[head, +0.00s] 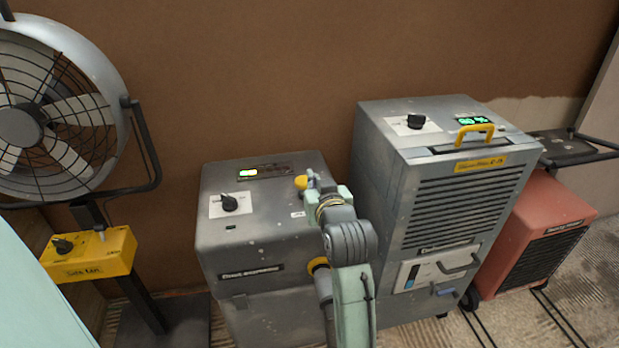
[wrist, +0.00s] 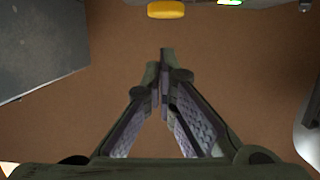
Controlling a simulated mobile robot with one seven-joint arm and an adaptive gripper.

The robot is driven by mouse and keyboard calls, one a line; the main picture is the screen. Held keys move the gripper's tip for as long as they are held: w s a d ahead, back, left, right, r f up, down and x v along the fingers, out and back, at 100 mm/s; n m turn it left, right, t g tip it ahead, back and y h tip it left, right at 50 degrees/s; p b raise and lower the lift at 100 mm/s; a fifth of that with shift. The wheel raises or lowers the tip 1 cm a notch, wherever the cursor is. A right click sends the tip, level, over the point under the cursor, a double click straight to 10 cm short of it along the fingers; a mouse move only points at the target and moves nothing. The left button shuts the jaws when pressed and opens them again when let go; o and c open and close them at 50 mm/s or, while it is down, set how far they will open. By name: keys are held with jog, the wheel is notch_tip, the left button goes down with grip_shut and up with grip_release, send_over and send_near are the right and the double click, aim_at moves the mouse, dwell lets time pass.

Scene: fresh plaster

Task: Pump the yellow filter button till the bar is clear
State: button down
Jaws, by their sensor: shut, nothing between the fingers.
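The yellow filter button (head: 300,182) is on the top of the squat grey machine, near its back right. It also shows at the top edge of the wrist view (wrist: 166,10). The bar (head: 248,172) is in a dark display strip left of the button. A short section at its left end is lit whitish green, and it is cut off in the wrist view (wrist: 230,2). My gripper (head: 312,176) is close beside the button in the head view. In the wrist view its fingers (wrist: 163,58) are together and empty, apart from the button in the picture.
A black knob (head: 230,202) sits on the same machine's top. A taller grey dehumidifier (head: 440,150) with a yellow handle stands just right of my arm. A fan (head: 50,115) stands left, and a red heater (head: 545,235) far right. The brown wall (head: 270,60) is behind.

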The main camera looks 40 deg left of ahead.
jog(key=shift+v, duration=1.45)
jog(key=shift+a, duration=0.1)
